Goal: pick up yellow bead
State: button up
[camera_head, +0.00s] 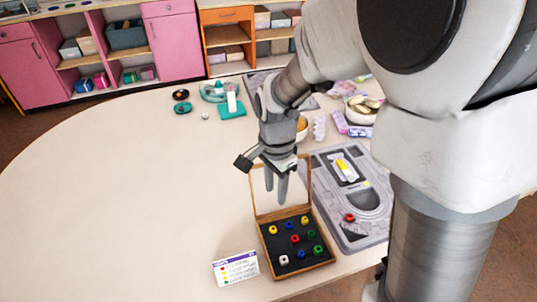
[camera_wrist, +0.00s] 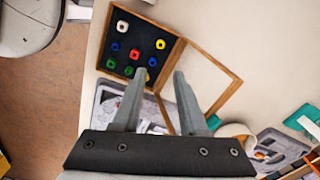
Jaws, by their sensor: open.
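A shallow wooden box (camera_head: 266,262) with a dark lining lies open near the table's front edge, its lid raised at the back. Inside are two yellow beads: one at the left (camera_head: 273,230) and one at the back right (camera_head: 304,220). A yellow bead also shows clear of the fingers in the wrist view (camera_wrist: 160,44). Blue, red, green and white beads lie around them. My gripper (camera_head: 276,198) is open and empty, pointing down above the box near its lid. In the wrist view its fingers (camera_wrist: 159,75) are apart, the left tip near the box edge.
A grey bead board (camera_head: 378,227) stands right of the box, with a red bead (camera_head: 349,217) and yellow pieces on it. A teal tape dispenser (camera_head: 232,108) and bowls are farther back. The table's left side is clear.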

jog(key=b, duration=0.3)
send_over(273, 226)
jog(key=f, duration=1)
jog(key=shift+s+d+f, duration=0.15)
jog(key=shift+s+d, duration=0.05)
jog(key=shift+s, duration=0.05)
jog(key=f+b, duration=0.1)
jog(key=f, duration=0.4)
jog(key=shift+a+f, duration=0.15)
jog(key=shift+a, duration=0.05)
grip_shut()
